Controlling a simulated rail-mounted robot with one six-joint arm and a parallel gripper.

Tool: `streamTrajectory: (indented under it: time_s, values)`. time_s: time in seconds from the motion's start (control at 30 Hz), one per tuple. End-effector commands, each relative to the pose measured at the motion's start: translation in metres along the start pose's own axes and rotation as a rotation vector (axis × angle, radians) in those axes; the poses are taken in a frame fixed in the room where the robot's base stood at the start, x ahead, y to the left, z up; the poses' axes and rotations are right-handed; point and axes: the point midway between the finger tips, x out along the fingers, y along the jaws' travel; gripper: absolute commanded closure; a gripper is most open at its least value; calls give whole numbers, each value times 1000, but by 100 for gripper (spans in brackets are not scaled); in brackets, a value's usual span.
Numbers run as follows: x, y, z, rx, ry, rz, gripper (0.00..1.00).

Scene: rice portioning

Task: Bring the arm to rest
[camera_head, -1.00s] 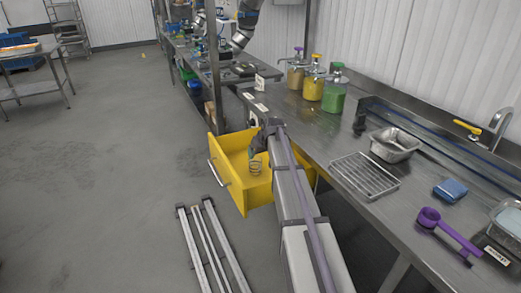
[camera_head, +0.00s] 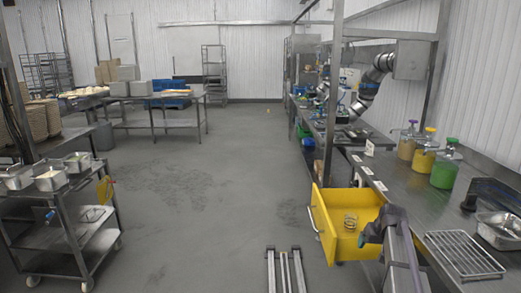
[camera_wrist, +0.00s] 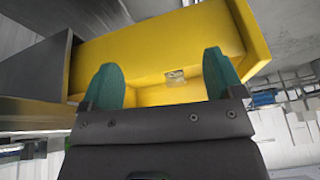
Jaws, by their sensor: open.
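My gripper (camera_wrist: 160,80) is open and empty in the wrist view, with its two green fingers apart. It faces the open yellow drawer (camera_wrist: 150,50). In the head view my gripper (camera_head: 363,238) is at the lower right, beside the near right part of the yellow drawer (camera_head: 328,212). My arm partly hides that part of the drawer. A wire coil (camera_head: 350,222) stands inside the drawer. It also shows small between the fingers in the wrist view (camera_wrist: 176,76), apart from them.
The steel counter (camera_head: 405,180) runs along the right, with several capped jars, including a green one (camera_head: 445,170), a wire rack (camera_head: 465,253) and a metal pan (camera_head: 500,230). A steel cart (camera_head: 70,225) stands at the left. The floor between is clear, with rails at the bottom.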

Motion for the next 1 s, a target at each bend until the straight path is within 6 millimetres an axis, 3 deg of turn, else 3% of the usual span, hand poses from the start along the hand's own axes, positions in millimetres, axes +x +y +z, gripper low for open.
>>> streamTrajectory:
  time_s: [0.03,0.27,0.37,0.5,0.6,0.73,1.0]
  values:
    - [-8,-9,19,12,-28,-1,13]
    - [-45,-60,98,47,-171,10,13]
    - [-69,-89,142,48,-239,21,13]
    - [-120,-140,220,8,-342,46,13]
    - [-151,-170,260,-57,-378,55,13]
    - [-162,-195,268,-122,-379,45,13]
    - [-157,-198,267,-128,-377,43,13]
